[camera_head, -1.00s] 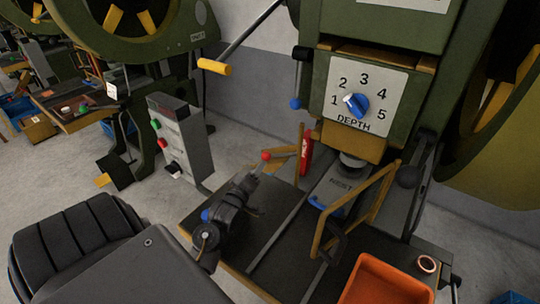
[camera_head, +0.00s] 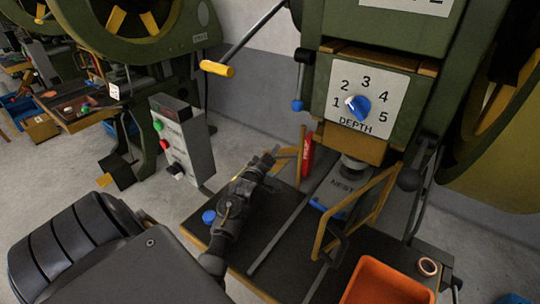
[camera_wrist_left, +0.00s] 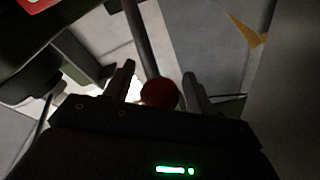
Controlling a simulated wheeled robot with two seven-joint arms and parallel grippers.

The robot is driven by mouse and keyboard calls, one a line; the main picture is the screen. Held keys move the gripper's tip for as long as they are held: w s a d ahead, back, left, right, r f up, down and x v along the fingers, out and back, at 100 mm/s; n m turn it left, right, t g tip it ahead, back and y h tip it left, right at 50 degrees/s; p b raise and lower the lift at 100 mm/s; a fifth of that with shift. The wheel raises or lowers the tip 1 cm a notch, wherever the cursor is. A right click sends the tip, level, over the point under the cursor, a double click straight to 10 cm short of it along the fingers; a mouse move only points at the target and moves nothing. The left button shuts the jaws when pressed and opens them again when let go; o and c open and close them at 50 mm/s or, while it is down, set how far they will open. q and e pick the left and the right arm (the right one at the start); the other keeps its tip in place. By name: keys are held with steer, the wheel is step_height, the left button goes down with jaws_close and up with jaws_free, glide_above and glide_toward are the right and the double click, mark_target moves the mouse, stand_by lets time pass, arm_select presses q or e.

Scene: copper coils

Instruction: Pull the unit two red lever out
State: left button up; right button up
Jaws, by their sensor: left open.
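The red lever's round red knob (camera_wrist_left: 160,93) sits between the two fingers of my left gripper (camera_wrist_left: 158,75) in the left wrist view, with a dark rod running up from it. The fingers stand on either side of the knob; I cannot tell whether they touch it. In the head view my left gripper (camera_head: 271,156) is over the left part of the press table, near the yellow guard frame. It hides the red knob there. The green press (camera_head: 385,60) carries a DEPTH dial plate (camera_head: 358,85). My right gripper is not in view.
A yellow guard frame (camera_head: 378,215) and an orange bin (camera_head: 385,285) stand to the right, with a copper coil (camera_head: 428,266) beside the bin. A red cylinder (camera_head: 308,158) stands behind my gripper. A grey button box (camera_head: 180,140) stands to the left.

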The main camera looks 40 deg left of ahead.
arm_select(q)
steer(key=shift+c, duration=0.5)
jaws_close()
steer(key=shift+s+a+p, duration=0.15)
steer(key=shift+a+p, duration=0.2)
steer(key=shift+a, duration=0.6)
jaws_free()
steer(key=shift+a, duration=0.1)
steer(key=shift+o, duration=0.5)
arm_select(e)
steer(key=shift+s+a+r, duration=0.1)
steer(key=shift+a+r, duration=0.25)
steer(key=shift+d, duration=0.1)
